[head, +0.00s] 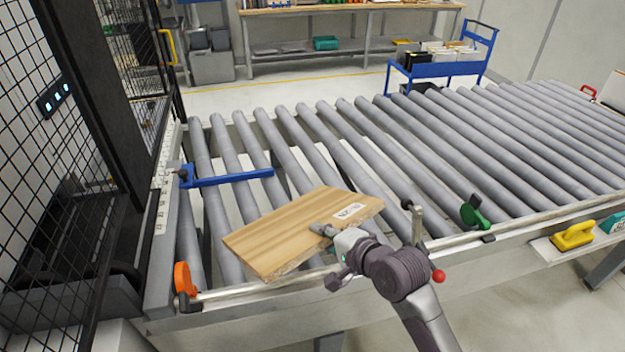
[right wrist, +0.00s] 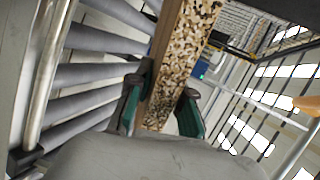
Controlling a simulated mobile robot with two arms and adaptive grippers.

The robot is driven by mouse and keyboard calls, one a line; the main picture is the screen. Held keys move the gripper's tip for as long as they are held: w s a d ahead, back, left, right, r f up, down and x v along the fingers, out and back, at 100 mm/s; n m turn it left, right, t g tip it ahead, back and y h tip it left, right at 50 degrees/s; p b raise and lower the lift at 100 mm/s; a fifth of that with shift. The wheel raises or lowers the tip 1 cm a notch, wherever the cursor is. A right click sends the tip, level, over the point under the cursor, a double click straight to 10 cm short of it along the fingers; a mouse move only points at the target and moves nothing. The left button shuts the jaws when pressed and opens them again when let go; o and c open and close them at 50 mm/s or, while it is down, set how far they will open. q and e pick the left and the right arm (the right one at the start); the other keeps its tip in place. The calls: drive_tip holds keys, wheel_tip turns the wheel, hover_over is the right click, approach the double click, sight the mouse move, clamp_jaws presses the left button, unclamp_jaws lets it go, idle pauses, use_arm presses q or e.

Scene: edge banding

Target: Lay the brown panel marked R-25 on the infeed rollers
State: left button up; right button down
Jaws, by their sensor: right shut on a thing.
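The brown wood-grain panel (head: 285,230) is above the near left part of the infeed rollers (head: 345,150), slightly tilted. A white label on its right part has print too small to read surely. My right gripper (head: 326,231) is shut on the panel at its near right side. In the right wrist view the panel's speckled edge (right wrist: 182,65) runs between the two green-padded fingers. Whether the panel's underside touches the rollers cannot be told. My left gripper is not in view.
A blue bar (head: 230,178) lies across the rollers behind the panel. An orange knob (head: 184,279) stands at the near left corner, a green clamp (head: 473,212) on the front rail. A mesh fence (head: 45,130) stands left. Rollers to the right are clear.

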drive_tip(key=s+d+f+m+t+h, duration=0.1)
drive_tip(key=d+f+m+t+h, duration=0.2)
drive_tip(key=d+f+m+t, duration=0.1)
drive_tip(key=shift+d+f+m+t+h, duration=0.35)
drive_tip(key=shift+d+f+t, duration=0.55)
drive_tip(key=shift+f, duration=0.9)
